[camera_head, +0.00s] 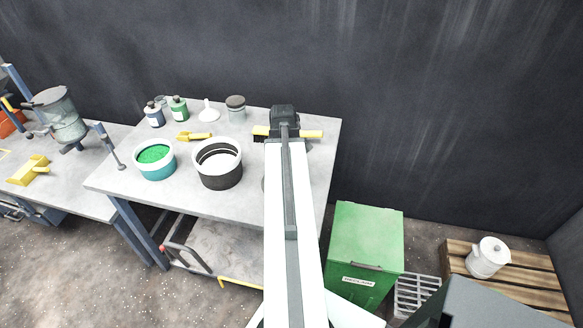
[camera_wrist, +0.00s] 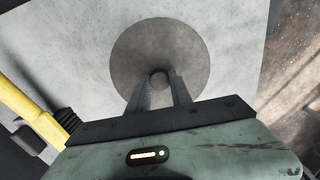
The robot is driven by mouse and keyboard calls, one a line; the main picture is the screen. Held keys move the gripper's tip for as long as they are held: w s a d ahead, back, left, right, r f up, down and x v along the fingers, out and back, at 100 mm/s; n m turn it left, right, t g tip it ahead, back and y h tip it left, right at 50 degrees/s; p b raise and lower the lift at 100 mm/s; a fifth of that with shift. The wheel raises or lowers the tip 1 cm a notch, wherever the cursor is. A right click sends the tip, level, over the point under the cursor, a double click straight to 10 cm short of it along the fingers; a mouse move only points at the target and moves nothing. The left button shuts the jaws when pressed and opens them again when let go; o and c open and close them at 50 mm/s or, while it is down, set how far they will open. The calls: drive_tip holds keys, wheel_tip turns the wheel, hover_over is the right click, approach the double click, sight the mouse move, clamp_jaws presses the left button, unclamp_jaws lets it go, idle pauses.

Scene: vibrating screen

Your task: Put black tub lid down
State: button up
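The black tub lid (camera_wrist: 155,45) shows in the wrist view as a dark grey round disc with a small knob in its middle. My gripper (camera_wrist: 160,79) has its two fingers closed on either side of that knob. The lid is over the pale tabletop; I cannot tell whether it touches it. In the head view my arm hides the gripper's fingers and nearly all of the lid; a grey sliver beside the arm (camera_head: 264,184) may be its edge. The black tub (camera_head: 219,181) stands open on the table, left of my arm.
The grey table (camera_head: 110,178) also holds a teal tub of green grains (camera_head: 155,161), bottles, a jar (camera_head: 236,109), a yellow scoop (camera_head: 193,136) and a yellow-handled brush (camera_head: 312,134) behind my arm. The table's right edge is close. A green bin (camera_head: 367,240) stands beyond it.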

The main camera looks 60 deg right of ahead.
drive_tip(key=o, duration=0.4)
wheel_tip(320, 180, up, 12)
drive_tip(key=p, duration=1.2)
drive_tip(key=shift+r+p, duration=0.25)
drive_tip(key=shift+p, duration=0.05)
drive_tip(key=shift+f, duration=0.1)
